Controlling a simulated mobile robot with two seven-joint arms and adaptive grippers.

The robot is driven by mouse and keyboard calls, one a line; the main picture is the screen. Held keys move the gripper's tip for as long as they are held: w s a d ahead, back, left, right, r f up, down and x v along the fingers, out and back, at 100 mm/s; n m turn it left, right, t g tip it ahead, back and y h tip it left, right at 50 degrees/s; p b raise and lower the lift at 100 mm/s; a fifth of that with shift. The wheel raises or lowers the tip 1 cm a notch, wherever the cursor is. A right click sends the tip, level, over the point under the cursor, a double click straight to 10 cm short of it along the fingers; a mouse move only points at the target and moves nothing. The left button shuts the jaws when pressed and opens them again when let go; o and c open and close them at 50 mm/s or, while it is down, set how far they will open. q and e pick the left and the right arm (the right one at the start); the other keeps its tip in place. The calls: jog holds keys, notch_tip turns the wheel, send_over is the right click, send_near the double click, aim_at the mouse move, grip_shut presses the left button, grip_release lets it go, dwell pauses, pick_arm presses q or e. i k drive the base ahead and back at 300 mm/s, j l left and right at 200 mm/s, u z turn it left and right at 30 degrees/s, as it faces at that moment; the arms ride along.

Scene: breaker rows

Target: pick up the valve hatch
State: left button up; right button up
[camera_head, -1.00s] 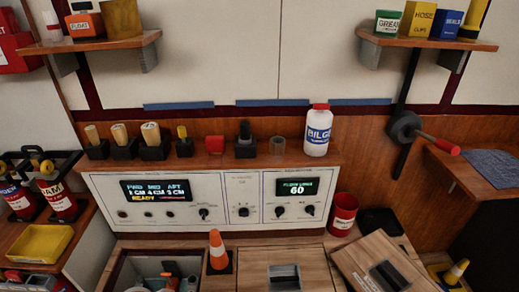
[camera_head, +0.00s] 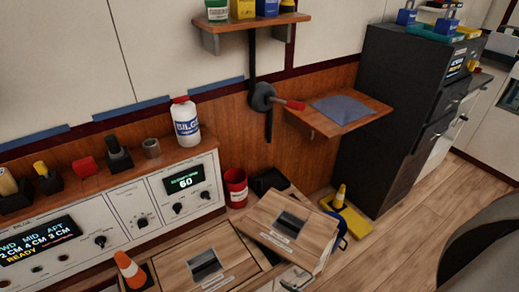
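Two wooden hatch panels with dark recessed handles show at the lower middle. One hatch (camera_head: 262,243) lies tilted across the right end of the counter, its edge sticking out past the corner. The other hatch (camera_head: 178,268) sits flat in the counter top to its left. Each has a small pale label too small to read, so I cannot tell which one is the valve hatch. Neither of my grippers is in view.
An orange cone (camera_head: 130,272) stands left of the flat hatch. A red can (camera_head: 236,187) stands behind the tilted one. A yellow base with a small cone (camera_head: 341,196) is on the floor to the right. A dark cabinet (camera_head: 385,125) stands beyond; open floor lies in front.

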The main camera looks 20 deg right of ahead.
aim_at(300, 232)
jog(key=z, duration=1.1)
jog(key=i+l+u, duration=0.2)
jog(key=l, duration=0.2)
jog(key=i+l+u, duration=0.2)
jog(key=l, duration=0.2)
jog(key=i+l+u, duration=0.2)
jog(key=l, duration=0.25)
jog(key=l+u, duration=0.2)
jog(key=l, duration=0.25)
jog(key=l+u, duration=0.2)
jog(key=l, duration=0.3)
